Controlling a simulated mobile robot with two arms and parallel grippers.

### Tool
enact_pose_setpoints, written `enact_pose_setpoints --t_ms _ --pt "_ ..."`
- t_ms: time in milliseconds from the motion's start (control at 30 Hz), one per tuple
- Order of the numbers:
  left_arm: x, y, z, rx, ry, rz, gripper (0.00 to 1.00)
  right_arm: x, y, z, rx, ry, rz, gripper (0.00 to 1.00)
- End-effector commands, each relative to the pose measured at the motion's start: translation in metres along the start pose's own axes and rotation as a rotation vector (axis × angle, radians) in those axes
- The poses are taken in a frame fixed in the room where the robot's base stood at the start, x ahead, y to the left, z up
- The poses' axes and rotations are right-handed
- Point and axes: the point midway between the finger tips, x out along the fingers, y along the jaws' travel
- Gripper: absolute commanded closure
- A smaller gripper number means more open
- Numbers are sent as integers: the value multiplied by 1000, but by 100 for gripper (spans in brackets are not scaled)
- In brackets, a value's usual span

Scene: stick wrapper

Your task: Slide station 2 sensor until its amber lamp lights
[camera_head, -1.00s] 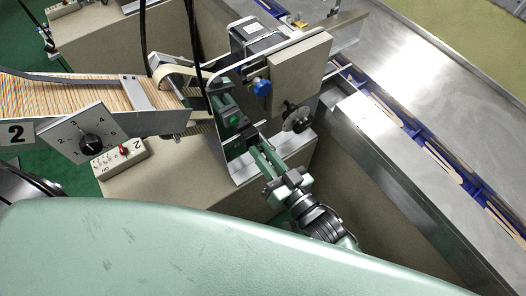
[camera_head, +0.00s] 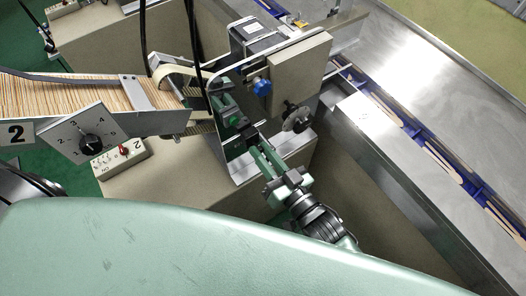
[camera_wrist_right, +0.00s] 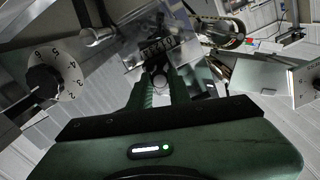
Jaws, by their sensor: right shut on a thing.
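The station 2 machine (camera_head: 297,72) stands in the middle of the head view, with a metal bracket and a blue knob (camera_head: 262,87). My right gripper (camera_head: 258,147) reaches up to the bracket's lower edge. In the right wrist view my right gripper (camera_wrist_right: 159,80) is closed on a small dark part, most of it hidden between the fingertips. I take this part to be the sensor's, but its body cannot be made out clearly. No lit amber lamp can be made out. My left gripper is not in view.
A stick chute (camera_head: 75,97) with a number 2 plate and a numbered dial (camera_head: 88,140) lies at left. A small switch box (camera_head: 122,155) sits below it. A steel conveyor with a blue track (camera_head: 434,152) runs along the right. A black handwheel (camera_head: 297,118) is close to my right gripper.

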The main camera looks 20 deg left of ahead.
Motion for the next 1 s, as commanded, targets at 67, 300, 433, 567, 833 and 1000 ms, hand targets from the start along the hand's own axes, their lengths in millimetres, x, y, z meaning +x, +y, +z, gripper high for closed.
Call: enact_pose_setpoints --t_ms 67,300,433,567,833,1000 --pt "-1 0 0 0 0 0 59 0 3 -1 -2 -2 1 100" --pt "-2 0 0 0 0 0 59 0 14 -4 -1 -2 2 100" --pt "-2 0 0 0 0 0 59 0 15 -4 -1 -1 3 76" --pt "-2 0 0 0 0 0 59 0 15 -4 -1 -1 3 59" --pt "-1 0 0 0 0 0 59 -2 14 -3 0 -1 1 59" --pt "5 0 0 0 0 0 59 -22 15 -1 1 -3 2 59"
